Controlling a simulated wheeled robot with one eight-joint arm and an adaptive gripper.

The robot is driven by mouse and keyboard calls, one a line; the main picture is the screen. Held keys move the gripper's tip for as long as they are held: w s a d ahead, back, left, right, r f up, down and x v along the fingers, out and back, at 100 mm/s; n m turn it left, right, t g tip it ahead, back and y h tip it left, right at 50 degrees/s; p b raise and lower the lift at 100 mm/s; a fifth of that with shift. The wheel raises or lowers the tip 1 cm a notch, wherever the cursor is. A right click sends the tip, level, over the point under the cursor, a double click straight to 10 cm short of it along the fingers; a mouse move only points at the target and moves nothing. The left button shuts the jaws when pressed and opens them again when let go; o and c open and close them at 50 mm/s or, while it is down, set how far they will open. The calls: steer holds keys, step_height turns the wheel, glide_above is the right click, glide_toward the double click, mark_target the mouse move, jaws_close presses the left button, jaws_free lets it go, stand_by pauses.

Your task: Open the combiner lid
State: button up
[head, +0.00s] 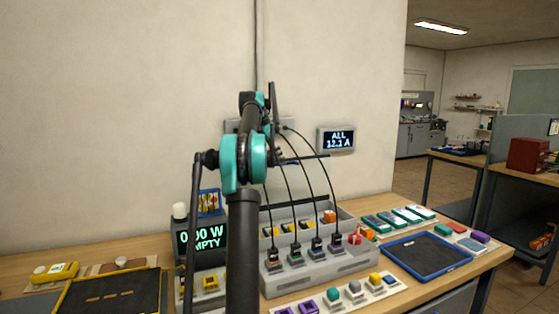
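A grey box, which looks like the combiner (288,122), is on the wall at the middle of the head view. My arm stands in front of it and hides most of it. Several black cables (312,165) run from it down to plugs on the bench. I cannot tell how its lid stands. My arm rises from the bottom, and its far end is close to the box in the picture.
A grey socket unit (320,272) holds the cable plugs. A wall display (337,139) reads "ALL 12.1 A". A meter (202,240) reads "0.00 W EMPTY". A blue tray (427,256) is at right, a dark yellow-edged tray (110,294) at left.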

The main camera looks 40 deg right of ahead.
steer(key=shift+r, duration=0.1)
steer(key=shift+v, duration=3.6)
